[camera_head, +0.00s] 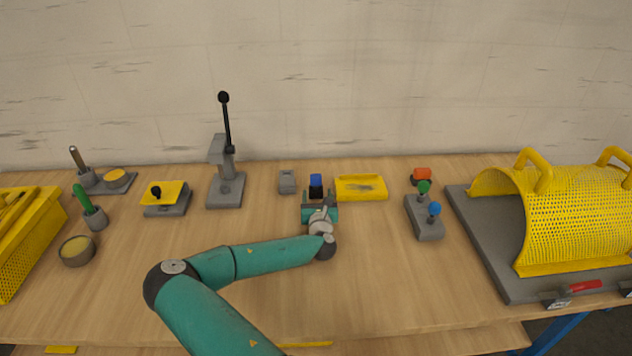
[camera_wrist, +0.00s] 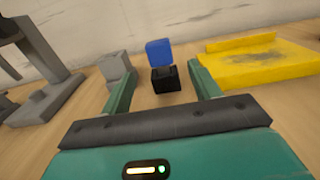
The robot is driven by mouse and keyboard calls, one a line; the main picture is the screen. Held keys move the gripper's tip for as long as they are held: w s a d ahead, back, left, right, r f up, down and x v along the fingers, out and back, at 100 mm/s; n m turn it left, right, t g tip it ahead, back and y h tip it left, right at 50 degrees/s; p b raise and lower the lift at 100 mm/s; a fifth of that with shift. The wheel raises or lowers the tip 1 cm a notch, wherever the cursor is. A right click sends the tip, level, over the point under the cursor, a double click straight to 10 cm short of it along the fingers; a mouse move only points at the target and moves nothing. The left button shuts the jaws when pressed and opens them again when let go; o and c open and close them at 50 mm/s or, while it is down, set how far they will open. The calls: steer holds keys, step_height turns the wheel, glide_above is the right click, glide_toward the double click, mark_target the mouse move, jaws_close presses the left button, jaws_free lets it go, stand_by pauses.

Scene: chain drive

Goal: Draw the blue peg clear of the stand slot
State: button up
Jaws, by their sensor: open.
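A blue block-shaped top (camera_head: 316,180) rises from a small black base (camera_head: 316,192) at the middle of the bench. In the wrist view the blue top (camera_wrist: 159,52) stands upright over the black base (camera_wrist: 165,80), with a narrow part between them. My gripper (camera_head: 320,207) is open in front of it, one finger on each side in the picture, with nothing held. Whether the fingertips reach alongside the base is unclear. Another blue piece, a round-headed peg (camera_head: 434,209), stands in a grey stand (camera_head: 428,231) to the right, beside a green-headed one (camera_head: 424,187).
A yellow tray (camera_head: 361,188) lies close to the right of my gripper. A small grey block (camera_head: 287,182) is close to its left. A grey lever press (camera_head: 225,188) stands further left. A yellow mesh guard (camera_head: 580,220) fills the right end.

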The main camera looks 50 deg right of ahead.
mark_target(316, 182)
steer(key=x, duration=1)
steer(key=shift+w, duration=0.1)
steer(key=c, duration=1.1)
step_height(316, 182, up, 9)
stand_by(0.9)
